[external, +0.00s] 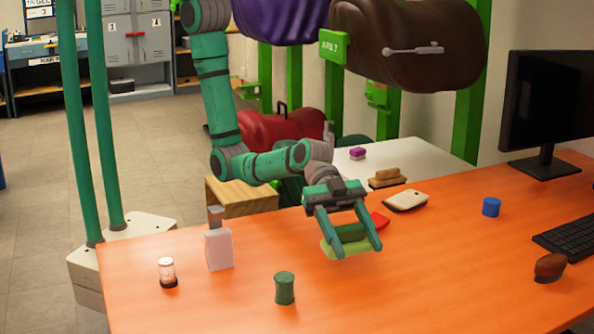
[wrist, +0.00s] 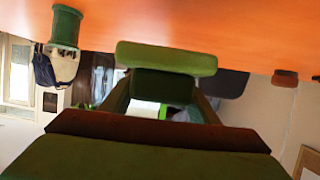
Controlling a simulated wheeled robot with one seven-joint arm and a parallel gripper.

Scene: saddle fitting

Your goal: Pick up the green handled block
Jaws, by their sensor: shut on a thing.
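The green handled block (external: 345,246) is a light green slab with a darker green handle. It is between the fingers of my gripper (external: 347,238), which is shut on it over the orange table (external: 430,270). In the wrist view the light green slab (wrist: 167,58) and its dark handle (wrist: 162,86) show at the fingertips of my gripper (wrist: 160,92). I cannot tell from these views whether the block touches the table or hangs just above it.
On the table stand a green cylinder (external: 285,288), a grey bottle (external: 218,249), a small white jar (external: 167,272), a blue cylinder (external: 491,207) and a brown brush (external: 549,267). A red object (external: 380,220) and a white-topped brush (external: 406,201) lie behind the gripper. The front middle is clear.

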